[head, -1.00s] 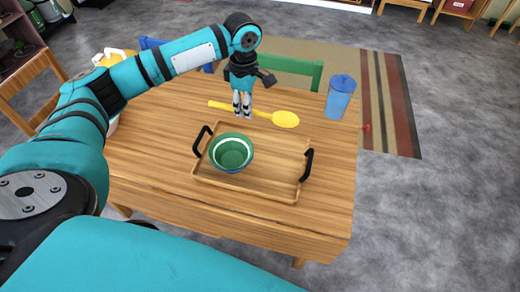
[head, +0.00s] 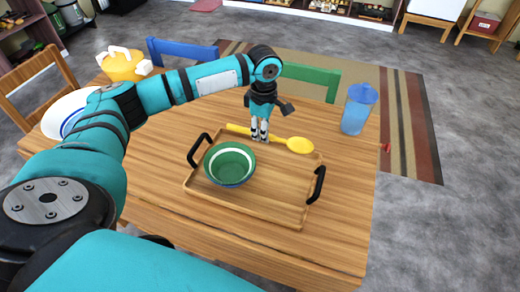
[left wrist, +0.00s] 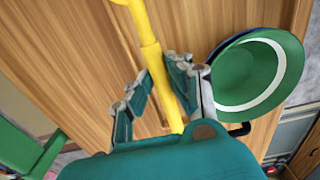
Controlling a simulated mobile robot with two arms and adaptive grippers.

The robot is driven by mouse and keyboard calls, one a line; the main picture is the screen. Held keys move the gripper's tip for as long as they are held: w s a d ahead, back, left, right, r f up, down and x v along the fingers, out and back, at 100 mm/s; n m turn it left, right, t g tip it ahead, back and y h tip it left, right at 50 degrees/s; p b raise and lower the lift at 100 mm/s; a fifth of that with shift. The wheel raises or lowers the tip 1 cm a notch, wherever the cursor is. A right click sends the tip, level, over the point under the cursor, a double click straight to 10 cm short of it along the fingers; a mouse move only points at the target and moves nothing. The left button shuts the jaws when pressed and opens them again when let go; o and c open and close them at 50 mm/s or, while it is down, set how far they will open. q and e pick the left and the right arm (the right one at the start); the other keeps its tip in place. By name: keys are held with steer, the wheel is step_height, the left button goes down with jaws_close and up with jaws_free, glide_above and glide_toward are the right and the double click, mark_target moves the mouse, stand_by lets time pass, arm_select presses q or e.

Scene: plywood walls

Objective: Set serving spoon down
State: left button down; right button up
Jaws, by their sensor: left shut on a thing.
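The yellow serving spoon (head: 299,145) lies across the far edge of the wooden tray (head: 285,210) in the head view, its bowl to the right. My left gripper (head: 260,138) points down and is shut on the spoon's handle. In the left wrist view the yellow handle (left wrist: 150,55) runs between the fingers (left wrist: 160,78). I cannot tell whether the spoon touches the tray or hangs just above it. The tray has two black handles. My right gripper is not in view.
A green bowl (head: 230,164) with a white band sits in the tray's left part. A blue lidded cup (head: 358,108) stands at the table's right. A yellow container (head: 125,65) and a white-rimmed dish (head: 68,112) are at the left. The tray's right part is clear.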

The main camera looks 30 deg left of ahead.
mark_target(262, 154)
arm_select(q)
steer(key=shift+f, duration=3.5)
steer(key=shift+f, duration=0.1)
steer(key=c, duration=1.5)
jaws_free()
step_height(262, 154, up, 12)
steer(key=shift+r, duration=0.15)
